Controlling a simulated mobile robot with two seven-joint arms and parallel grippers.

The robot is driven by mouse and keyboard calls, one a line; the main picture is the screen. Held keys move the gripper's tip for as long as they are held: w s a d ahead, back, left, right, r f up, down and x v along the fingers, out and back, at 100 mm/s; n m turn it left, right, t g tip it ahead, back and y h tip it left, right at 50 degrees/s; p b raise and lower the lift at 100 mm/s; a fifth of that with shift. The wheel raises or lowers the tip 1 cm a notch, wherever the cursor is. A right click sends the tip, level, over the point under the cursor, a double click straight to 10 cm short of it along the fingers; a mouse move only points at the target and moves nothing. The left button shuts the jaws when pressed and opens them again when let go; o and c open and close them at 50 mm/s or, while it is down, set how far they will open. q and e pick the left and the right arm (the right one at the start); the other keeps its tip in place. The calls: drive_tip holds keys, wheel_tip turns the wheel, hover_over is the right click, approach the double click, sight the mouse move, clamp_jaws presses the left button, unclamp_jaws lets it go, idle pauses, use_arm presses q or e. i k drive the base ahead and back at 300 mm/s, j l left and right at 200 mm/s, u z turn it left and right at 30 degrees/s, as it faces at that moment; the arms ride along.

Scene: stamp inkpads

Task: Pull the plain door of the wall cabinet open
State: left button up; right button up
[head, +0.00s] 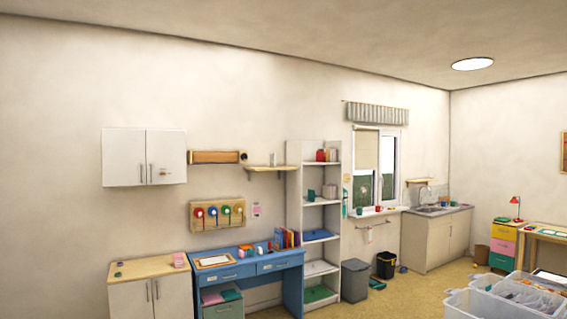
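The white wall cabinet (157,132) hangs on the left part of the back wall, above a low cabinet. Its left door (120,158) is plain white with a slim vertical handle near the middle seam. Its right door (170,150) has a similar handle and small marks or stickers on its front. Both doors look shut, and the inside is hidden. Neither of my grippers is in the head view.
A low white cabinet (135,296) with a wooden top stands below the wall cabinet. A blue desk (240,270) stands to its right, then a tall white shelf (293,190). Clear plastic bins (480,305) are at the lower right. Some yellowish floor (410,290) is clear.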

sight(123, 156)
drive_tip(key=i+z, duration=0.1)
drive_tip(key=z, duration=0.2)
drive_tip(key=i, duration=2.4)
drive_tip(key=i+l, duration=0.1)
drive_tip(key=i, duration=2.75)
drive_tip(key=i+u, duration=0.2)
drive_tip(key=i, duration=0.3)
drive_tip(key=i+l+u, duration=0.15)
drive_tip(key=i, duration=0.35)
drive_tip(key=u, duration=2.75)
